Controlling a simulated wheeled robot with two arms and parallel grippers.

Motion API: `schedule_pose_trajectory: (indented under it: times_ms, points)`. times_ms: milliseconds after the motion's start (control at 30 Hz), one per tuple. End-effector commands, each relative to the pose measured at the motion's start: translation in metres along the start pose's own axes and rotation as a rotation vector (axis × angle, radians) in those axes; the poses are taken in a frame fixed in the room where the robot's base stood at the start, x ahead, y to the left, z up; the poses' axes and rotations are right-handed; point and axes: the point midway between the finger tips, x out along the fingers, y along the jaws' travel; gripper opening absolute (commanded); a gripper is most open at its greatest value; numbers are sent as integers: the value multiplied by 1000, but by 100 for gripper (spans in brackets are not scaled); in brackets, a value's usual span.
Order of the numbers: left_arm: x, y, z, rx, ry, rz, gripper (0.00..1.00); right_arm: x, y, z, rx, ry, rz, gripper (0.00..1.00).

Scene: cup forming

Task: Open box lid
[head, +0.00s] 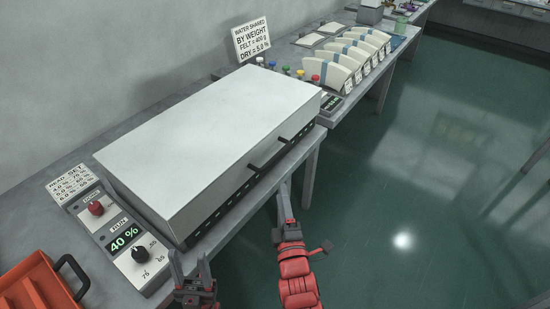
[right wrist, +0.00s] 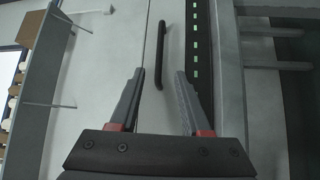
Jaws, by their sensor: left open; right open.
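The large grey box (head: 185,165) sits on the bench with its flat lid (head: 215,125) down. A black bar handle (head: 271,154) is on its front edge. In the right wrist view the handle (right wrist: 160,55) lies just ahead of the fingertips, within the gap between them. My right gripper (head: 284,188) is open and empty, in front of the box and short of the handle, apart from it. My left gripper (head: 190,260) is open and empty, low at the box's near front corner.
An orange crate (head: 38,283) is at lower left. Behind the box are a sign (head: 251,38), colored knobs and several curved cream pieces (head: 330,72). The floor to the right is clear.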

Motion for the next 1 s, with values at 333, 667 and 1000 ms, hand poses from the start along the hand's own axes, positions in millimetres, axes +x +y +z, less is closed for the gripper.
schedule_pose_trajectory:
  times_ms: [333,667,1000]
  points:
    - [13,-1,-2,0,0,0,50,82,5,1,2,-2,5,47]
    - [18,-1,-3,0,0,0,50,128,2,1,3,-1,3,47]
    - [18,-1,-3,0,0,0,50,133,1,0,2,0,2,47]
